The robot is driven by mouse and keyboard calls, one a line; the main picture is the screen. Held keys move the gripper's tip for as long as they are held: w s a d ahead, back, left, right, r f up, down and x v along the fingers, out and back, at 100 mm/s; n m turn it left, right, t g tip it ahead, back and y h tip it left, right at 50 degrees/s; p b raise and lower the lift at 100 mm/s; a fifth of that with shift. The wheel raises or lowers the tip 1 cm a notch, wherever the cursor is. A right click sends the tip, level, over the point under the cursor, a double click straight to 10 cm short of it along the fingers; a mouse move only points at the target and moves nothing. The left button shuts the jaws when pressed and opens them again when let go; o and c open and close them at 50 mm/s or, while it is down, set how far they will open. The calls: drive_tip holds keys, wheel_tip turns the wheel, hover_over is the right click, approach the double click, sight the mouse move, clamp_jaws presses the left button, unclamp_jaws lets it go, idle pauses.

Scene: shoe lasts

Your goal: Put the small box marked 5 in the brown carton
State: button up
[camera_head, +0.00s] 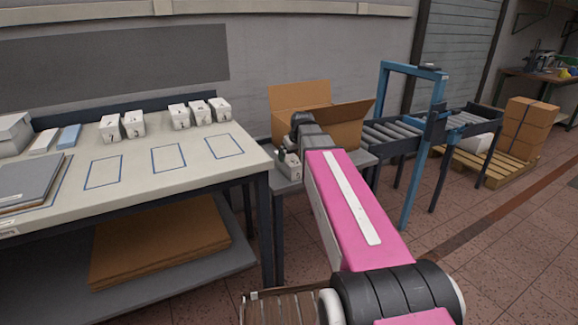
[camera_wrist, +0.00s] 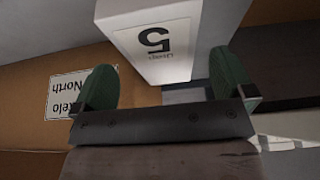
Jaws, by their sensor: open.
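The small white box marked 5 (camera_wrist: 155,42) is in the wrist view, between and beyond the green fingertips. My gripper (camera_wrist: 162,72) is open, with a gap between each finger and the box. In the head view a small white box (camera_head: 289,166) stands on a grey stand just left of my arm; its mark is too small to read there. The brown carton (camera_head: 290,95) stands open behind my arm, flaps up. My arm hides part of its front. Its labelled brown wall (camera_wrist: 30,95) shows at the left of the wrist view.
Several small white boxes (camera_head: 133,124) stand along the back of the table (camera_head: 135,190), left of the carton. Grey boards (camera_head: 28,180) lie at its left end. A roller conveyor (camera_head: 395,132) with a blue frame (camera_head: 412,160) is right of the carton.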

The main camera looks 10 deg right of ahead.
sight(291, 159)
drive_tip(key=shift+x, duration=2.6)
drive_tip(key=shift+a, duration=0.1)
drive_tip(key=c, duration=1.1)
drive_tip(key=shift+r, duration=0.15)
